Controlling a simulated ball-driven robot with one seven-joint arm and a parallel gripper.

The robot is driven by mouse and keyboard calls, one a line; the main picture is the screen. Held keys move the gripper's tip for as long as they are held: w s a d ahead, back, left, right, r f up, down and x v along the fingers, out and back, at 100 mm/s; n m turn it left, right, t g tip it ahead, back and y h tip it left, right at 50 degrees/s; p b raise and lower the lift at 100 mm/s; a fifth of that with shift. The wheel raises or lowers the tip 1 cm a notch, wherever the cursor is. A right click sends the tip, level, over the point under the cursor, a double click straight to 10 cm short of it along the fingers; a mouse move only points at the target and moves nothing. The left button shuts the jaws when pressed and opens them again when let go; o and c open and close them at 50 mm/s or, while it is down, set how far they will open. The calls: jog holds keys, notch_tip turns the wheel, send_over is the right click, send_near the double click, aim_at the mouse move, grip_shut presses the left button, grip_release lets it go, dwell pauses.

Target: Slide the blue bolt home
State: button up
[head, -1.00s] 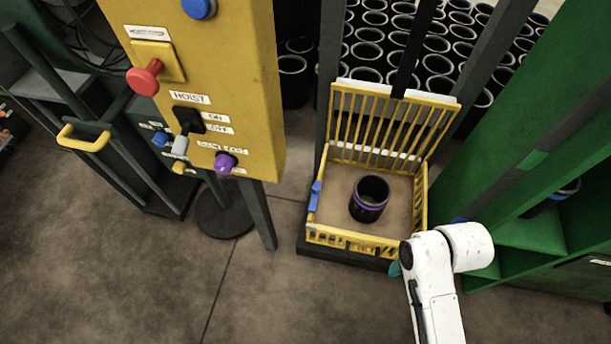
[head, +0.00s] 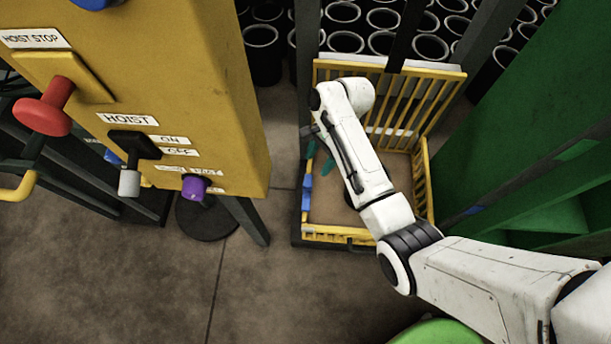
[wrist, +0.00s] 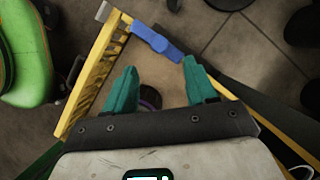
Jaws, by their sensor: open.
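The blue bolt (head: 306,191) is on the left side of the yellow barred cage (head: 338,234), near its front corner. In the wrist view the blue bolt (wrist: 157,42) lies just beyond my fingertips, across the cage's edge. My gripper (wrist: 160,66) has its two teal fingers spread wide, with nothing between the tips. In the head view my gripper (head: 319,160) hangs over the left part of the cage, a little behind the bolt. A dark sleeve with a purple band (wrist: 150,97) stands in the cage and is mostly hidden by my arm and finger.
A yellow panel (head: 215,110) with a red knob (head: 45,108), a switch and a purple knob (head: 195,187) stands left. A green shelf (head: 530,130) stands right. Several black sleeves (head: 383,42) are behind. Open floor (head: 265,290) lies in front.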

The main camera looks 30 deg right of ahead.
aim_at(308, 183)
jog(key=b+x, duration=0.2)
jog(key=x, duration=0.7)
jog(key=shift+f, duration=0.2)
jog(key=shift+c, duration=0.5)
grip_shut()
